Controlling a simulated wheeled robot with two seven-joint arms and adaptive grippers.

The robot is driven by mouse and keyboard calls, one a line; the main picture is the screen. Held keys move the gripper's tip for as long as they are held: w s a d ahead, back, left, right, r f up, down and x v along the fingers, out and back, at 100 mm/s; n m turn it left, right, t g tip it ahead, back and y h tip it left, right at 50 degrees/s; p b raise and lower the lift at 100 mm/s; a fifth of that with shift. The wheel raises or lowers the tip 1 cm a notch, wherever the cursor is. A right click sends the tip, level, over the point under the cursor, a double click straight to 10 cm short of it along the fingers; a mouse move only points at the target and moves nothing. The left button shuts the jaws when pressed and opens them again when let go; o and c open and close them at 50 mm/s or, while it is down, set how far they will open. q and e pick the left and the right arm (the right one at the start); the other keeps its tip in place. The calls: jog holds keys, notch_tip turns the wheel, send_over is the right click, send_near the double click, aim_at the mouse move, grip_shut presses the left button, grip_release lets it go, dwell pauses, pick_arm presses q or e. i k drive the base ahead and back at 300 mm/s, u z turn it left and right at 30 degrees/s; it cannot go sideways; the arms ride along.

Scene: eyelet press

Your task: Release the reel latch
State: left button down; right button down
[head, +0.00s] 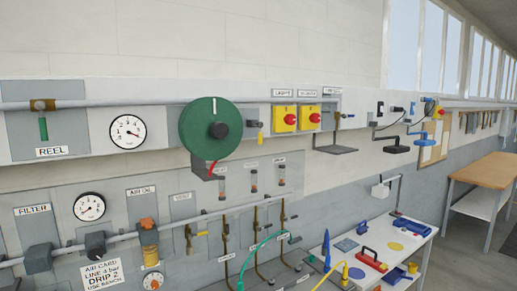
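A round green reel (194,127) with a dark hub (218,130) is mounted on the upper wall rail. A short red curved piece (212,168) shows at its lower edge, above a small dark bracket (200,170); I cannot tell whether this red piece is the latch. At the far left, a green lever (43,129) hangs straight down from a brass fitting (42,105), above a plate labelled REEL (52,152). Neither of my grippers is in view.
A pressure gauge (128,132) sits between the lever and the reel. Yellow boxes with red knobs (284,118) are right of the reel. Lower pipes and valves line the wall. A white bench (412,238) with tools and a wooden-topped table (487,168) stand at the right.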

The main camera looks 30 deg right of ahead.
aim_at(260, 124)
jog(key=u, duration=0.3)
jog(key=i, duration=1.15)
jog(key=z, duration=0.65)
